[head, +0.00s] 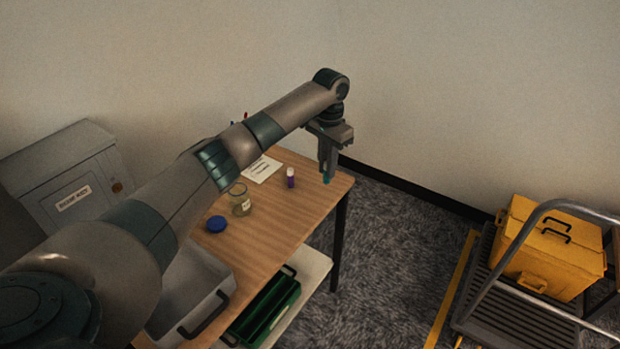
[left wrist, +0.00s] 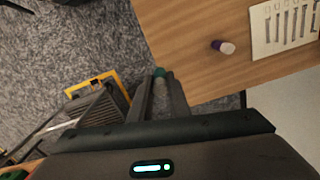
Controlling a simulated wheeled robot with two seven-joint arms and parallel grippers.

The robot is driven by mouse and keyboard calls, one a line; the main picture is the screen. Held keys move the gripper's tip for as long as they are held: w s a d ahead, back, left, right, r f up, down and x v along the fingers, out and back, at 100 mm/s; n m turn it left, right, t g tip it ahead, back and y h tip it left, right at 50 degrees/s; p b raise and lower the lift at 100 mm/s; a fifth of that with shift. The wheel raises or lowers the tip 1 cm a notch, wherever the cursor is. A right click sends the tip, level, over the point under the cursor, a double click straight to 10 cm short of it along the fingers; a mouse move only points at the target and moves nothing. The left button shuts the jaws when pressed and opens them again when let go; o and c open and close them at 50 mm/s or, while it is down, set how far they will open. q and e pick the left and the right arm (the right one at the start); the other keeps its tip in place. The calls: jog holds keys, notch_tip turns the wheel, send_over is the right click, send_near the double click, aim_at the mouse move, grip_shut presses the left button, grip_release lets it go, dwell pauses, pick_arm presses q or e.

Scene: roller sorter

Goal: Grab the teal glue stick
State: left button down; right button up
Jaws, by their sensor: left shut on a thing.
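The teal glue stick (head: 326,179) is between the fingertips of my left gripper (head: 327,172), at the far right corner of the wooden table. It also shows in the left wrist view (left wrist: 159,72) as a small teal end between the fingers. My left gripper is shut on it and points down. The fingers hide most of the stick, and I cannot tell whether it touches the table. My right gripper is not in view.
The wooden table (head: 262,243) holds a glass jar (head: 240,203), a blue lid (head: 216,224), a paper sheet (head: 261,168) and a grey bin (head: 192,290). A green tray (head: 268,309) sits on the shelf below. A cart with a yellow box (head: 550,248) stands at right.

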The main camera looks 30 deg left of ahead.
pick_arm(q)
jog(key=shift+w+d+r, duration=0.6)
jog(key=shift+d+r, duration=0.1)
jog(key=shift+d, duration=0.2)
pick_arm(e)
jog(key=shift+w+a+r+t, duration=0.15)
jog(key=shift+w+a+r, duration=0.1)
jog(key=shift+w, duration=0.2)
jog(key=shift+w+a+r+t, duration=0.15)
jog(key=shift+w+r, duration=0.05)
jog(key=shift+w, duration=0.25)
